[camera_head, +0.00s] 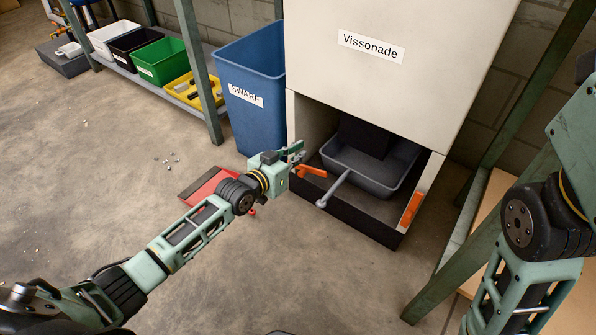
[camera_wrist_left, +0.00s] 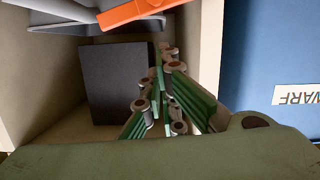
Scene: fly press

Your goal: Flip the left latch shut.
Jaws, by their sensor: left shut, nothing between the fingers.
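The left latch (camera_head: 311,171) is an orange lever at the left post of the press's lower opening. It sticks out sideways across the opening, while the right latch (camera_head: 412,208), also orange, lies along its post. My left gripper (camera_head: 297,151) is shut and empty, just up and left of the left latch in the head view. In the left wrist view the green fingers (camera_wrist_left: 165,95) point into the opening, and the orange latch (camera_wrist_left: 125,12) shows beyond them at the top edge. A gap shows between fingers and latch there; contact cannot be told from the head view.
A grey tray (camera_head: 369,172) with a handle sits in the opening below the white "Vissonade" cabinet (camera_head: 390,85). A blue swarf bin (camera_head: 254,122) stands close left of it. A red dustpan-like object (camera_head: 205,189) lies on the floor under my left arm. Open floor lies left.

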